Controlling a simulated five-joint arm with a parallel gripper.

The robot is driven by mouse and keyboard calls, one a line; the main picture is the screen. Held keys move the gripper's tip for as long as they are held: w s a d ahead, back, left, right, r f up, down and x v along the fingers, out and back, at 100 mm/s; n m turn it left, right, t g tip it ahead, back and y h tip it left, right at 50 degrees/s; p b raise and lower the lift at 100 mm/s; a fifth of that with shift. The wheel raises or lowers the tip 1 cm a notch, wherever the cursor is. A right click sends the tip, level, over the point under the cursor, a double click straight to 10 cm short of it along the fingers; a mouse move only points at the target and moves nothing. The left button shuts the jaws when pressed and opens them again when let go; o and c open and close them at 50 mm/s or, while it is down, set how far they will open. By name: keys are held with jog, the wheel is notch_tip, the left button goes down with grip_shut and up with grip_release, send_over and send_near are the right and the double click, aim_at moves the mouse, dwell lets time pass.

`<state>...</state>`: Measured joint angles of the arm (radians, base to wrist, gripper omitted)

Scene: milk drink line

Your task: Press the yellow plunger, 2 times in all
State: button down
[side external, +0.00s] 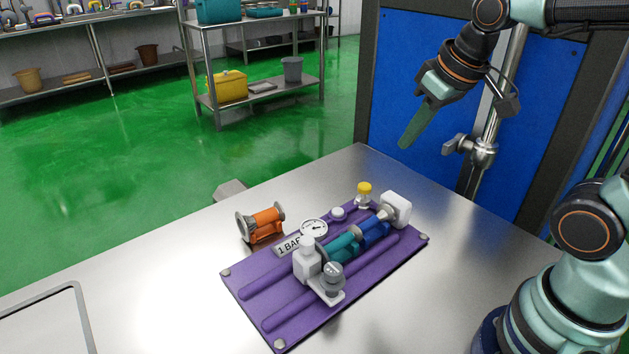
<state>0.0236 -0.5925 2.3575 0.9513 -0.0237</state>
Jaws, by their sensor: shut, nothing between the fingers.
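The yellow plunger (364,188) is a small yellow cap on a short metal stem. It stands upright at the back edge of the purple board (270,318), near the white block. My gripper (404,143) is shut and empty, with its green fingers together and pointing down to the left. It is in the air above and to the right of the plunger in the picture, clear of it. Nothing hides the plunger's cap.
The purple board also carries a round gauge (313,230), a teal and blue cylinder (342,246), a white end block (396,208) and a grey ball knob (333,276). An orange spool-like part (265,224) stands left of the board.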

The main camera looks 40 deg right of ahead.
jog(key=w+d+g, duration=0.3)
jog(key=w+d, duration=0.1)
jog(key=w, duration=0.5)
jog(key=g, duration=0.2)
send_over(365, 185)
notch_tip(365, 185, down, 5)
notch_tip(365, 185, down, 14)
jog(key=shift+r, duration=0.1)
dwell(0.5)
